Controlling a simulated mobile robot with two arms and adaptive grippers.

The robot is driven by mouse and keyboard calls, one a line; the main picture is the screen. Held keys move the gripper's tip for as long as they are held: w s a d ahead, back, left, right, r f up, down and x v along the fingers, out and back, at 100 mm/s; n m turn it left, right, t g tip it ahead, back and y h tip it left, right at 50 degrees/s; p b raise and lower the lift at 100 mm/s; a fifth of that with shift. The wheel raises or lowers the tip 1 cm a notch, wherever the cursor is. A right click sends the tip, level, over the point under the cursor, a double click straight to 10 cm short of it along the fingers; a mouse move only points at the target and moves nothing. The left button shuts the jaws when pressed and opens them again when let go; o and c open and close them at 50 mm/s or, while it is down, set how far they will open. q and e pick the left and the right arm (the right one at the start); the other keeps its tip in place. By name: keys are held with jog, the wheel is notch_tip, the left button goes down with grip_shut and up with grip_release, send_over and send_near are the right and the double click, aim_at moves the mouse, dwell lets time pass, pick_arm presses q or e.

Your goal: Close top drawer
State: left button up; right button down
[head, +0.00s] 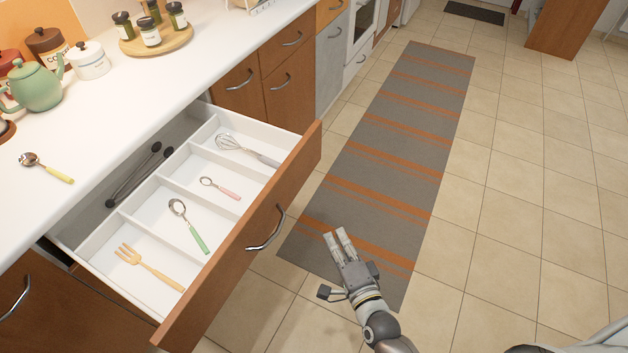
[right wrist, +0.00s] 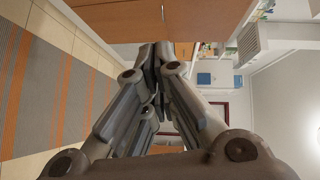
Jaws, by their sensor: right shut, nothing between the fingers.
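The top drawer (head: 236,252) is pulled out from under the white counter, with a brown wooden front and a curved metal handle (head: 266,230). Its white divided tray holds a whisk (head: 232,146), a pink-handled spoon (head: 219,187), a green-handled spoon (head: 188,224), a yellow fork (head: 148,266) and dark tongs (head: 138,174). My right gripper (head: 338,238) is shut and empty, to the right of the drawer front and apart from the handle, over the striped rug. In the right wrist view its fingers (right wrist: 158,75) meet. My left gripper is not in view.
The counter (head: 100,110) holds a green teapot (head: 36,87), canisters, a round wooden tray (head: 155,40) with jars, and a yellow-handled spoon (head: 47,167). More cabinets line the left. The rug (head: 392,150) and tiled floor (head: 520,190) are clear.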

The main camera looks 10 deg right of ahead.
notch_tip(320, 180, up, 5)
jog(key=w+m+t, duration=0.1)
jog(key=m, duration=0.1)
send_near(303, 170)
jog(key=w+d, duration=0.3)
jog(key=shift+w+a+f+p, duration=0.1)
jog(key=shift+w+a+p, duration=0.15)
jog(key=shift+a, duration=0.35)
jog(key=shift+w+a+p, duration=0.2)
jog(key=shift+w+a, duration=0.05)
jog(key=shift+a, duration=0.4)
jog(key=shift+w+a+f+p, duration=0.1)
jog(key=shift+w+a+p, duration=0.2)
jog(key=shift+a, duration=0.3)
